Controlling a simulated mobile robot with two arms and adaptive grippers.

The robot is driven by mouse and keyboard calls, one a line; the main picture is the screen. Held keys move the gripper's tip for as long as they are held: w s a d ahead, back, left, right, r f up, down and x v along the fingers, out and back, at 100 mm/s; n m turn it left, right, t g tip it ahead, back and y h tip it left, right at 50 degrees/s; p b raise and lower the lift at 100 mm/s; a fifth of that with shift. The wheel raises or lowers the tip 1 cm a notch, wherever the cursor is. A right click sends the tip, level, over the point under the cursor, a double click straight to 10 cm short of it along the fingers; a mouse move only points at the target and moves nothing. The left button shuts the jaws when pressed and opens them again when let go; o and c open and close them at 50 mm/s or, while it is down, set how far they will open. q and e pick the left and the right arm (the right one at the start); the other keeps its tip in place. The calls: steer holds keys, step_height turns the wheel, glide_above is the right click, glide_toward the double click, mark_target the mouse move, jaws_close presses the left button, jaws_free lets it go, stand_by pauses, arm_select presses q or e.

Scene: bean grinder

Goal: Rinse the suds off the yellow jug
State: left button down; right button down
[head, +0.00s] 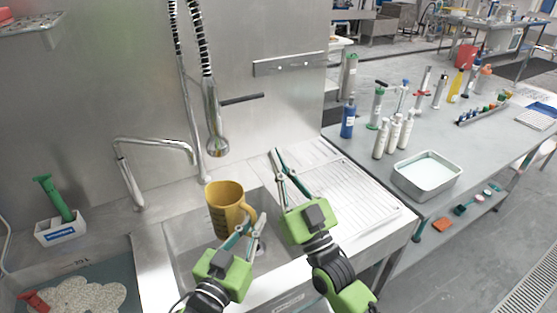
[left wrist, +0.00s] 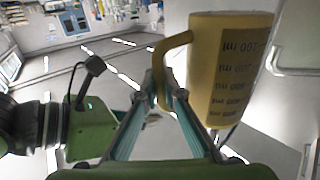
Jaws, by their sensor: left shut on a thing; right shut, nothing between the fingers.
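The yellow jug (head: 226,207) is upright in or just above the sink basin (head: 187,240), below the hanging spray head (head: 217,146). My left gripper (head: 252,228) is shut on the jug's handle. In the left wrist view the jug (left wrist: 226,68) shows printed volume marks, and its handle (left wrist: 162,62) runs down between the fingers (left wrist: 165,95). No suds can be made out on the jug's visible side. My right gripper (head: 278,165) is shut and empty over the ribbed drainboard, right of the jug. I cannot tell whether water runs.
A bent faucet (head: 150,143) stands left of the sprayer. The ribbed drainboard (head: 365,205) is bare. Left is a basin with suds (head: 85,296) and a green-handled brush (head: 55,198) in a holder. The right table holds several bottles and a metal tray (head: 427,176).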

arm_select(q)
steer(key=s+r+p, duration=0.3)
steer(key=s+r, duration=0.1)
steer(key=s, duration=0.1)
steer(key=shift+d+p, duration=0.25)
steer(key=shift+p, duration=0.15)
stand_by(0.9)
